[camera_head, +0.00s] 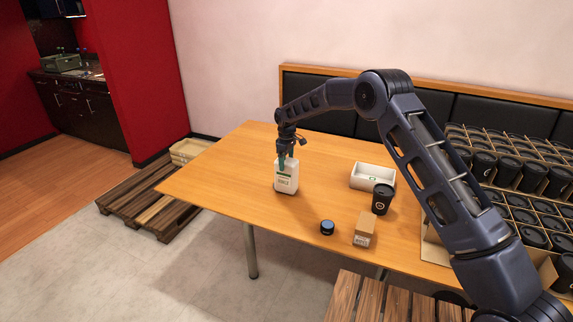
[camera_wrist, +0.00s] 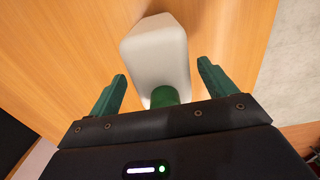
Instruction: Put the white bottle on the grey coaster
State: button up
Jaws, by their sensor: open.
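The white bottle (camera_head: 287,181) stands upright on the table, with a green mark on its front. In the wrist view the bottle (camera_wrist: 157,52) has a green cap and shows between my two green fingers. My gripper (camera_head: 287,160) is directly over the bottle's top, pointing down. The fingers (camera_wrist: 162,70) are open, with a visible gap on each side of the bottle. I cannot make out the grey coaster in either view.
On the wooden table (camera_head: 220,178), right of the bottle, are a white tray (camera_head: 373,176), a black cup (camera_head: 382,199), a small brown box (camera_head: 364,230) and a small dark jar with a blue top (camera_head: 327,227). Crates of black cups (camera_head: 510,170) fill the right. The table's left part is clear.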

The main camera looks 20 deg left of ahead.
notch_tip(320, 180, up, 10)
jog(key=shift+r, duration=0.15)
dwell(0.3)
